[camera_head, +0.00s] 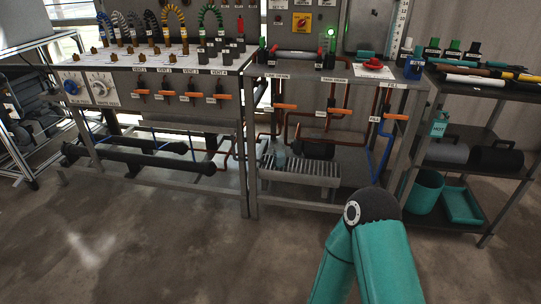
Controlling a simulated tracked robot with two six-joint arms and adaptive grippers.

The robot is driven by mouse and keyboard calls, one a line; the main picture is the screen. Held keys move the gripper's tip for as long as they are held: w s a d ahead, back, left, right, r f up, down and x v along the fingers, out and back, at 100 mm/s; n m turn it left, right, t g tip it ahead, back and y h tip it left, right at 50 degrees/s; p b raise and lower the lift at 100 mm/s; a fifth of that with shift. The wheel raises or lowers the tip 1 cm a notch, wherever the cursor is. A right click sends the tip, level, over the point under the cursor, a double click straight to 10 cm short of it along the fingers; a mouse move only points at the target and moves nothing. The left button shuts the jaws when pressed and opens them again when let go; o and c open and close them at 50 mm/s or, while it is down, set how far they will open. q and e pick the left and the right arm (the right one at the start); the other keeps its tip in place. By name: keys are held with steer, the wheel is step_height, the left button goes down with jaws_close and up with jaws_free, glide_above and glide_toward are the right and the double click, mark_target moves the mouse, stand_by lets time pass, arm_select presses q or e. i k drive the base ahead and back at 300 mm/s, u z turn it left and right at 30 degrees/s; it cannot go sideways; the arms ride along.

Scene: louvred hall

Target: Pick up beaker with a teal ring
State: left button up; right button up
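I cannot make out a beaker with a clear teal ring. A blue labelled container (414,68) stands at the right end of the right bench top. My teal arm rises from the bottom right, with its dark joint in front of the floor. Neither of my grippers shows.
The left bench (100,65) carries hoses and fittings, with orange-handled valves below. A dark pipe assembly (140,155) lies low beneath it. A shelf rack (490,92) at the right holds tools, dark cylinders and a teal bin (425,191). The concrete floor (150,240) in front is clear.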

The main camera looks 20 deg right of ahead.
mark_target(279, 153)
steer(key=i, duration=0.9)
steer(key=z, duration=0.05)
